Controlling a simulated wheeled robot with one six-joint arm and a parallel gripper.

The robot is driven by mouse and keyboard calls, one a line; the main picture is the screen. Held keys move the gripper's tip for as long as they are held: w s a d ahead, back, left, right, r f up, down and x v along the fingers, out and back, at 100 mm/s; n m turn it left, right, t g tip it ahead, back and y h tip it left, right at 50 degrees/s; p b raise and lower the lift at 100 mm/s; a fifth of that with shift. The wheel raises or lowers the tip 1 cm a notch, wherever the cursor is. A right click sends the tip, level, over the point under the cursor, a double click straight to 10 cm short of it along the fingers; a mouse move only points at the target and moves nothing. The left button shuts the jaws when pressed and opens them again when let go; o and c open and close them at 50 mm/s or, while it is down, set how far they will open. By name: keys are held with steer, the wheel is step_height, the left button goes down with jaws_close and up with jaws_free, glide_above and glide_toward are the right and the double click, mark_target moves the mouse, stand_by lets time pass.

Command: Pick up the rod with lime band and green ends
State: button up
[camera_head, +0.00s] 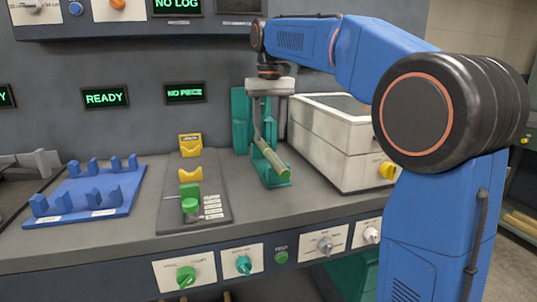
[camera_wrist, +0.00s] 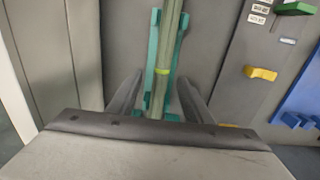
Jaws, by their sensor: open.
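The green ends are not clear in either view. My gripper (camera_head: 269,135) points down over the cradle.
A white box machine (camera_head: 335,140) with a yellow knob stands right of the cradle. A grey fixture (camera_head: 218,215) with yellow and green rests stands to the left. Farther left is a blue rack (camera_head: 70,200). Bare grey bench (camera_head: 150,215) lies between them.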

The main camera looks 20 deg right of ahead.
mark_target(268, 148)
steer(key=shift+s+a+f, duration=0.1)
steer(key=shift+f, duration=1.25)
steer(key=shift+a+f, duration=0.1)
steer(key=shift+f, duration=1.25)
jaws_close()
